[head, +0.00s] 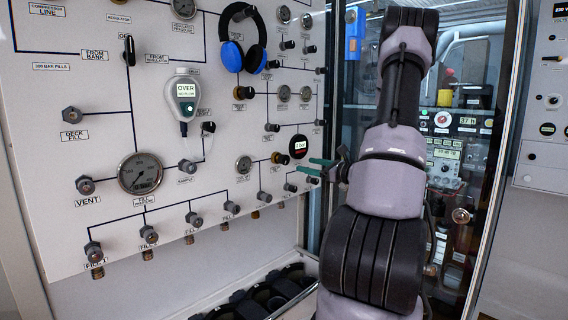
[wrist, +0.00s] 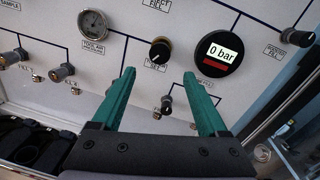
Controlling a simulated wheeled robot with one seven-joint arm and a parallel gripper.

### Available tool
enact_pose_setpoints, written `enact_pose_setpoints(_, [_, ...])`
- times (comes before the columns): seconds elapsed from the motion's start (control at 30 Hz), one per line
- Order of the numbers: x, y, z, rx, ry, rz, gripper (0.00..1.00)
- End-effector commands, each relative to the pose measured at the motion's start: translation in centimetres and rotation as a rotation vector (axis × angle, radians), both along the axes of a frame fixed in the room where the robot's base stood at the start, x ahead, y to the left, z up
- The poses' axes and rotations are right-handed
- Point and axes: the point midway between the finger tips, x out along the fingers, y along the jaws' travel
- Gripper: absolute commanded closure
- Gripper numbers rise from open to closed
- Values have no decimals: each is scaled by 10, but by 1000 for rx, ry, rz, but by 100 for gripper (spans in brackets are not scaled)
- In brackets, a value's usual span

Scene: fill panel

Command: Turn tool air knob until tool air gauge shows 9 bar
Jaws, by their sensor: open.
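A black knob (wrist: 160,50) with a pale pointer mark sits on the white panel in the wrist view, with a label partly reading "SET" below it. It also shows in the head view (head: 280,158). Left of it is a round dial gauge (wrist: 94,23) with a label starting "TOOL AIR"; the head view shows it too (head: 243,166). Right of the knob, a round black digital gauge (wrist: 220,53) reads "0 bar" over a red bar. My gripper (wrist: 159,73) is open and empty, its green fingers apart just below the knob. In the head view my gripper (head: 307,166) is by the panel's right side.
A smaller knob (wrist: 166,103) shows between my fingers. Several fittings line the lower panel, such as the one at lower left (wrist: 61,72). An open black-lined case (head: 270,293) lies below the panel. A glass-fronted cabinet (head: 465,150) stands on the right.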

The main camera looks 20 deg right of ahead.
Motion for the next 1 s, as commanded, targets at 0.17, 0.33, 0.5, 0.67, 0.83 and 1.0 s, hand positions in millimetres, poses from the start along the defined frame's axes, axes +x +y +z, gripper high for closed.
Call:
enact_pose_setpoints(0.17, [28, 15, 0, 2, 0, 5, 23])
enact_pose_setpoints(0.33, [58, 28, 0, 3, 0, 3, 23])
enact_pose_setpoints(0.5, [80, 37, 0, 5, 0, 1, 23])
enact_pose_setpoints(0.67, [90, 41, 0, 5, 2, 0, 23])
enact_pose_setpoints(0.83, [92, 41, 0, 6, 2, -1, 23])
enact_pose_setpoints(1.0, [91, 41, 0, 6, 2, -1, 43])
